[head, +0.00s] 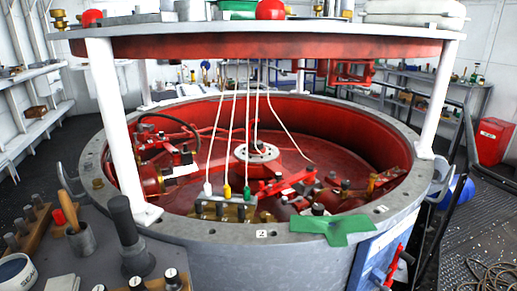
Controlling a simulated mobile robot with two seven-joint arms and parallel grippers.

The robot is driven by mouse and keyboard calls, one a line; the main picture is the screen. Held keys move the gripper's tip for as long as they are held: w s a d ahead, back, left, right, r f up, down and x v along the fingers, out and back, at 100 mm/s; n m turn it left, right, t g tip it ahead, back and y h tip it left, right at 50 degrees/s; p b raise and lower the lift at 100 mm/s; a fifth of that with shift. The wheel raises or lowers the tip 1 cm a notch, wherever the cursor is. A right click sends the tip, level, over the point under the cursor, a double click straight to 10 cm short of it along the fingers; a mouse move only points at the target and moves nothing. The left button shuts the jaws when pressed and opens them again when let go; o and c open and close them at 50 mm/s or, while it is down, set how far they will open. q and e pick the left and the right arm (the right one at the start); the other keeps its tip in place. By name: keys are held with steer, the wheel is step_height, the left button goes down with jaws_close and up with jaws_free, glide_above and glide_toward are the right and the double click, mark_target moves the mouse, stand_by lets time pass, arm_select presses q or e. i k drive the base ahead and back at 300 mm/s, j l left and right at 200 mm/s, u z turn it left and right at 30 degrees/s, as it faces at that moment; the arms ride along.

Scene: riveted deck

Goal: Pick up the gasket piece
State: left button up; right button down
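A flat green piece (335,228), which looks like the gasket piece, lies on the front right of the grey ring's rim (220,226). Its outline is irregular, and its front edge reaches over the outer edge of the rim. Nothing is on top of it. Neither of my grippers shows in the head view.
Inside the ring is red machinery with hanging white cords. White posts (115,125) hold a round plate (260,35) above it. A bench at front left carries a black-handled tool (124,220) and a cup (80,240).

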mark_target(335, 236)
steer(key=i+l+z, duration=0.1)
steer(key=z, duration=0.25)
steer(key=i+z, duration=0.35)
steer(key=l+z, duration=0.1)
steer(key=z, duration=0.25)
steer(key=i, duration=0.05)
